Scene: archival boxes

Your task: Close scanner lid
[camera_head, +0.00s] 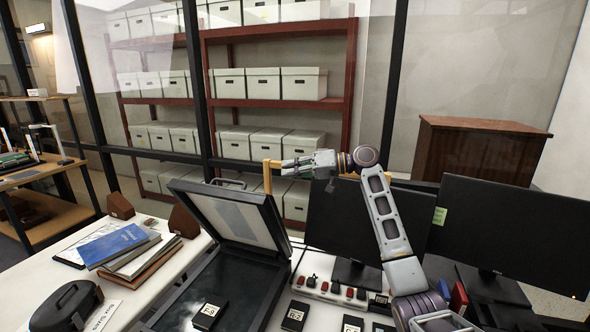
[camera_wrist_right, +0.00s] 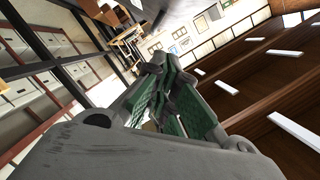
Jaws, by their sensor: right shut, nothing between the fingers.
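The scanner stands on the white desk with its lid (camera_head: 232,212) raised and tilted back, its pale inner side facing me. The dark scanner bed (camera_head: 222,290) lies open below it. My right gripper (camera_head: 290,167) is shut and empty. In the head view it appears just above and to the right of the lid's upper edge, pointing left; I see no contact with the lid. In the right wrist view the green-padded fingers of my right gripper (camera_wrist_right: 160,92) are together. My left gripper is not in view.
Two monitors (camera_head: 345,228) (camera_head: 510,235) stand right of the scanner. Small labelled black boxes (camera_head: 295,315) lie in front. Stacked books (camera_head: 130,250), wooden blocks (camera_head: 184,221) and a black case (camera_head: 66,306) are on the left. Shelves with white boxes (camera_head: 264,83) stand behind glass.

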